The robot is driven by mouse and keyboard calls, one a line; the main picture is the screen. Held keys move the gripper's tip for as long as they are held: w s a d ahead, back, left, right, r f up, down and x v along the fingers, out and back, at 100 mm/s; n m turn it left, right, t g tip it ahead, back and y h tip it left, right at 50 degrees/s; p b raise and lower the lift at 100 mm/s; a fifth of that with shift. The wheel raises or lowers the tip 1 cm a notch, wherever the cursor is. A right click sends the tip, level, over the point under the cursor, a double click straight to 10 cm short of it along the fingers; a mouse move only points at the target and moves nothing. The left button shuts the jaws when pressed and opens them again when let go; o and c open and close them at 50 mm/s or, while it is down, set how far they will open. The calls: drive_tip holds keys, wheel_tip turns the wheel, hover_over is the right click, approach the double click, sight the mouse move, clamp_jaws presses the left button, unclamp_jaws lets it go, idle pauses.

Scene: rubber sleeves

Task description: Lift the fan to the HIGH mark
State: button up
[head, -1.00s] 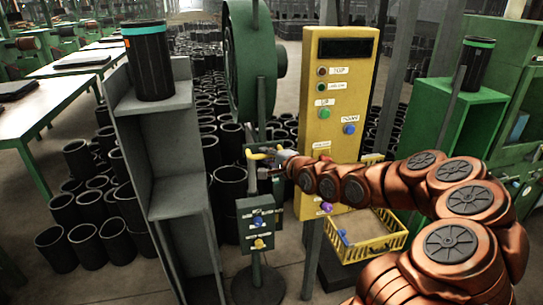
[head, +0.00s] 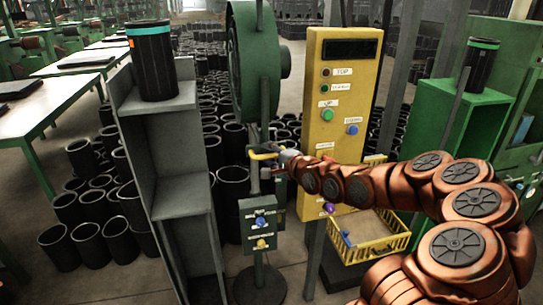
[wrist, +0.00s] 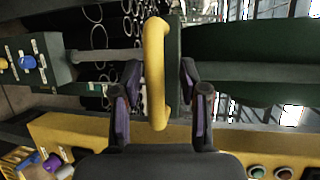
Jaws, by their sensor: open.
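The green fan (head: 253,60) stands on a pole in the head view, left of the yellow control panel (head: 341,130). A yellow handle (head: 262,156) sticks out from the pole below the fan. My gripper (head: 285,160) is at this handle. In the wrist view the yellow handle (wrist: 155,75) passes between the two dark, purple-padded fingers of my gripper (wrist: 158,95), which stand apart with gaps on both sides. A small control box (head: 259,224) with a blue and a yellow knob is lower on the pole. I cannot make out a HIGH mark.
A grey shelf (head: 180,135) with a black sleeve (head: 152,62) on top stands close on the left. A yellow basket (head: 368,248) hangs below the panel at right. Many black sleeves (head: 93,245) crowd the floor behind.

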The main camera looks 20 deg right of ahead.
drive_tip(key=shift+s, duration=0.1)
drive_tip(key=v, duration=1.1)
drive_tip(key=shift+s+d+r, duration=0.15)
drive_tip(key=shift+s, duration=0.2)
idle(0.4)
drive_tip(key=s+a+f+n+g+h, duration=0.2)
drive_tip(key=s+a+f+n+g, duration=0.65)
drive_tip(key=f, duration=0.25)
drive_tip(key=s+a+r+n+g, duration=0.1)
drive_tip(key=s+a+n+g, duration=0.1)
drive_tip(key=s, duration=0.7)
drive_tip(key=s+a+r+n+g+h, duration=0.1)
drive_tip(key=s+a+n+g, duration=0.1)
drive_tip(key=s, duration=0.7)
drive_tip(key=s+a+r+n+g, duration=0.1)
drive_tip(key=s+a+n+g, duration=0.1)
drive_tip(key=s+g, duration=0.3)
drive_tip(key=s+n, duration=0.1)
drive_tip(key=s, duration=0.3)
drive_tip(key=shift+s+a+n+h, duration=0.25)
drive_tip(key=shift+s+n+h, duration=0.1)
drive_tip(key=shift+h, duration=0.05)
